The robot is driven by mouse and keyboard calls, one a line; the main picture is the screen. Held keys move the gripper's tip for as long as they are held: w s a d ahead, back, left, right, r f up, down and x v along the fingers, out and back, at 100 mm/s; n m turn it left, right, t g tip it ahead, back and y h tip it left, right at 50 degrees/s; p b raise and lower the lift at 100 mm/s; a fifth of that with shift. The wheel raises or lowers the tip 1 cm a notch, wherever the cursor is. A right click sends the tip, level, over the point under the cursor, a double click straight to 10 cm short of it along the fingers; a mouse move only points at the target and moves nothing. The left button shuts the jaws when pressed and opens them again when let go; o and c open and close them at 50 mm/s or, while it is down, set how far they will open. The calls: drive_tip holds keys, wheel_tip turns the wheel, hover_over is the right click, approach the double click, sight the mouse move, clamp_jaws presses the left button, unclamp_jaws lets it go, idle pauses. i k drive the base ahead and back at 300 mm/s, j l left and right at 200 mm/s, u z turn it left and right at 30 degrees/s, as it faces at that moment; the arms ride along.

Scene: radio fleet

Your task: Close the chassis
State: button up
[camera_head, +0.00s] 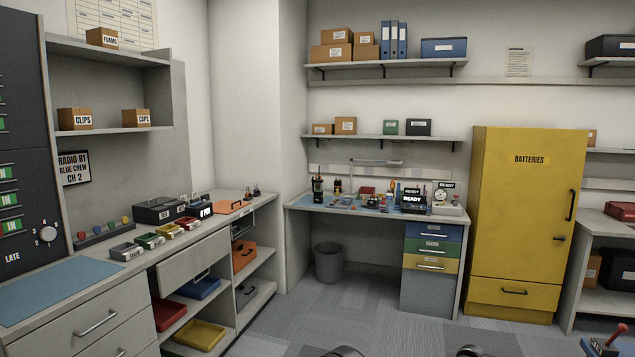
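No thing in view is labelled as the chassis, and I cannot tell for sure which one it is. A dark grey box (159,210) with a handle stands on the left counter. On the back workbench (300,203) are small devices, too small to tell apart, and a display (412,200) reading "READY". My gripper is not in view; only dark rounded shapes, perhaps parts of my own body, show at the bottom edge.
A grey panel or drawer front (193,258) juts out under the left counter (128,258). Small coloured bins (150,240) line that counter. A yellow batteries cabinet (528,210) is shut. A grey waste bin (329,262) stands by the workbench. The carpeted floor (360,318) between is clear.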

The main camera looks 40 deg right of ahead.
sight(318, 183)
drive_tip(key=i+l+z, duration=0.9)
drive_tip(key=i, duration=0.7)
drive_tip(key=i+z, duration=0.35)
drive_tip(key=i, duration=0.75)
drive_tip(key=i+u, duration=0.1)
drive_tip(key=i, duration=0.6)
drive_tip(key=i+l, duration=0.1)
drive_tip(key=i, duration=0.55)
drive_tip(key=i+l+u, duration=0.15)
drive_tip(key=i, duration=0.55)
